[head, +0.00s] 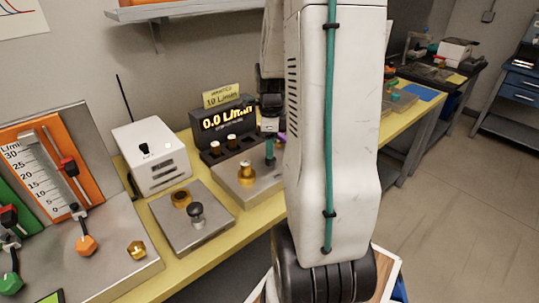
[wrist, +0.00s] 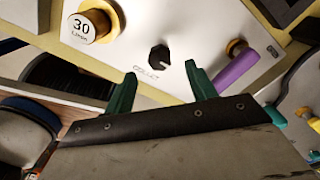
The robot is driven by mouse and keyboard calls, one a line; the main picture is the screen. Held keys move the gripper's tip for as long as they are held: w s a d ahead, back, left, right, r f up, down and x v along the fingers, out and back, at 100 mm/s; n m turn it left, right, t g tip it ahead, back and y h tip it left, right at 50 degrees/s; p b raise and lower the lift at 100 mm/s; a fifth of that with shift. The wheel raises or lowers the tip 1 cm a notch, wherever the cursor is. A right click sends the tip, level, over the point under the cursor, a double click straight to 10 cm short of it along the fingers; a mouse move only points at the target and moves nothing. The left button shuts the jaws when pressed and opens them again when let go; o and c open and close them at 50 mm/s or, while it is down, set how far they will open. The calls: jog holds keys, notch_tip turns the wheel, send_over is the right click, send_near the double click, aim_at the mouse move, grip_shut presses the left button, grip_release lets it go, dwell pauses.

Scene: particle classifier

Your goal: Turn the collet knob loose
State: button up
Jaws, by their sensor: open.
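The collet knob (wrist: 158,58) is a small black notched knob on a light metal plate (wrist: 200,20) in the wrist view, with small lettering below it. My gripper (wrist: 160,75) is open, its two green fingers to either side of and just short of the knob in the picture. Nothing is between the fingers. In the head view my gripper (head: 270,148) is over the right part of the metal block (head: 232,190), partly covered by my arm. The knob is hidden there.
In the head view a black display (head: 224,122) stands behind, and a white box (head: 150,155) at left.

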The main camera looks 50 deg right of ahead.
aim_at(271, 162)
jog(key=shift+f, duration=2.15)
jog(key=c, duration=1)
